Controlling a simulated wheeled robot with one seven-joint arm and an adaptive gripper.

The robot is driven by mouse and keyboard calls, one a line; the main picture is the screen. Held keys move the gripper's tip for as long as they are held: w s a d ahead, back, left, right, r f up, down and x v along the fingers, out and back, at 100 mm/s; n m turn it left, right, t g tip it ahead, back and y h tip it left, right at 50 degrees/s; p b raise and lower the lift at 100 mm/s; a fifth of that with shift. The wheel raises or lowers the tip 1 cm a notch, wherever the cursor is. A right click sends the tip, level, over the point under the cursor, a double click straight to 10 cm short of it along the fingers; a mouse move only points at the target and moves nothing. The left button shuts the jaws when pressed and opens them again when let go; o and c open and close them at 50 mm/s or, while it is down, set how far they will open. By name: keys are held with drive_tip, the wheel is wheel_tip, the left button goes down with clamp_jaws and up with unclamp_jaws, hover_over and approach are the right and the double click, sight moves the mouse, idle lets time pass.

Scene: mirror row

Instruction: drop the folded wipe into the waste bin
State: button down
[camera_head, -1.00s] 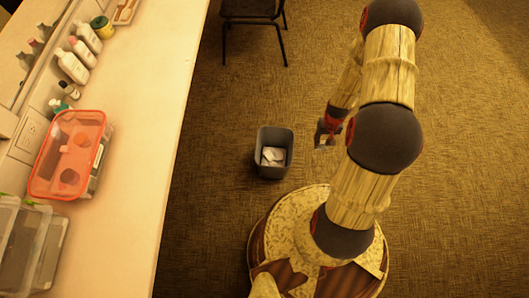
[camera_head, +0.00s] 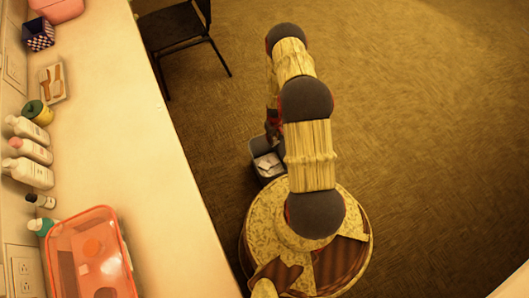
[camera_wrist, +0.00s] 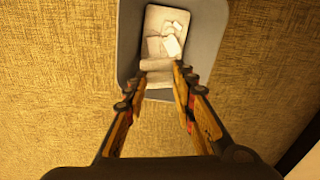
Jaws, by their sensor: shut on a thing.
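The waste bin (camera_head: 257,146) is a grey open-topped bin on the floor beside my base, with pale crumpled papers inside. In the wrist view the bin (camera_wrist: 207,35) lies under my fingertips. My gripper (camera_wrist: 158,72) points down over the bin's opening. It is shut on the folded wipe (camera_wrist: 157,66), a pale flat piece between the fingertips, seen against the papers. In the head view my gripper (camera_head: 272,127) is at the bin's far side, partly hidden by my arm, and the wipe cannot be made out there.
A black chair (camera_head: 185,35) stands at the back. The carpet to the right is open.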

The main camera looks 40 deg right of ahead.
wheel_tip(320, 180, down, 6)
drive_tip(key=b, duration=0.3)
drive_tip(key=shift+d, duration=0.15)
drive_tip(key=c, duration=1.4)
unclamp_jaws()
drive_tip(key=shift+r, duration=0.1)
wheel_tip(320, 180, up, 12)
drive_tip(key=shift+f, duration=0.1)
